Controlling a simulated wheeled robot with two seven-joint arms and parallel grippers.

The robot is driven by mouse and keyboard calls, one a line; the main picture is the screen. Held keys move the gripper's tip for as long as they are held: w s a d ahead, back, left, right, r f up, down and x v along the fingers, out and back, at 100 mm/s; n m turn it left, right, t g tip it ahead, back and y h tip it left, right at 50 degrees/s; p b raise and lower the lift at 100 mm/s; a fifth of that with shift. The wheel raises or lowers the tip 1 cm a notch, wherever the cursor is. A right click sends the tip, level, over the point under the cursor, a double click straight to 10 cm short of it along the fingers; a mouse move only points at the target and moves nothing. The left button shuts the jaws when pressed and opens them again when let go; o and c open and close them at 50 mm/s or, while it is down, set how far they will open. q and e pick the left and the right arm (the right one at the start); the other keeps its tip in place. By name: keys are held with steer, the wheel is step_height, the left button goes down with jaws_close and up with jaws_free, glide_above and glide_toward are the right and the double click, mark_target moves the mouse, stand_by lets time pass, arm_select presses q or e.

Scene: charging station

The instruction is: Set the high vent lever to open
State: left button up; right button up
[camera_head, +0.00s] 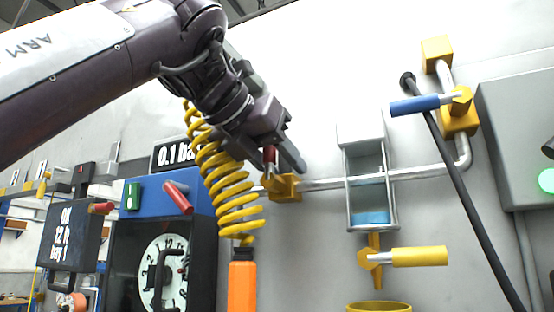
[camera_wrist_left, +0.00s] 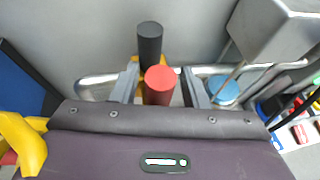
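A red lever handle (camera_head: 270,154) stands up from a yellow valve body (camera_head: 285,188) on the silver pipe. My left gripper (camera_head: 281,157) comes down from above, with its fingers on both sides of this handle. In the left wrist view the red handle (camera_wrist_left: 159,84) lies between the fingertips (camera_wrist_left: 160,90), with a small gap on each side, so the gripper looks open. A black cylinder (camera_wrist_left: 150,40) shows just beyond the red handle. A blue lever (camera_head: 415,105) and a yellow lever (camera_head: 420,257) are on other valves. No label shows which is the high vent lever. My right gripper is out of view.
A sight glass (camera_head: 347,185) with blue liquid stands right of the gripper. A coiled yellow hose (camera_head: 228,190) hangs close on the left. A blue-topped gauge box (camera_head: 140,196) is farther left. A grey box (camera_head: 515,130) and a black cable (camera_head: 462,180) are on the right.

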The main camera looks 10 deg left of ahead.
arm_select(q)
steer(key=shift+s+r, duration=0.1)
steer(key=shift+r, duration=0.05)
steer(key=v, duration=0.7)
steer(key=shift+s, duration=0.3)
steer(key=shift+w+a, duration=0.1)
steer(key=shift+w, duration=0.05)
steer(key=shift+a+r, duration=0.1)
